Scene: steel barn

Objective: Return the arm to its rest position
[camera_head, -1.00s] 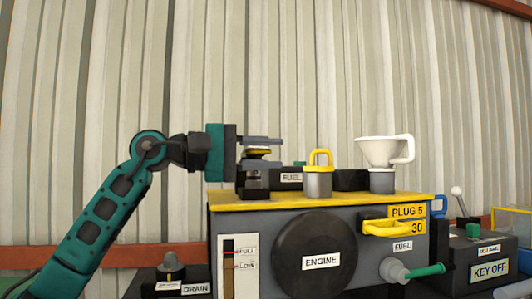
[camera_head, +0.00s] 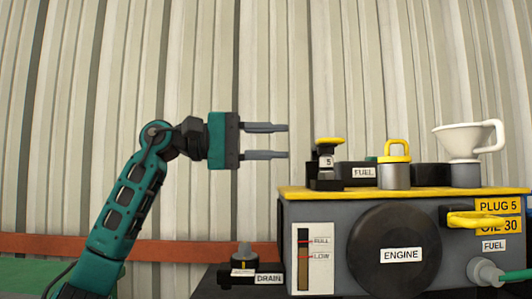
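My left gripper (camera_head: 266,141) is open and empty, with its two grey fingers pointing right. It is in the air to the left of the engine block (camera_head: 330,225), in front of the ribbed wall. My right gripper does not show.
A drain knob (camera_head: 244,257) is at lower left of the engine. The space left of the engine top is free.

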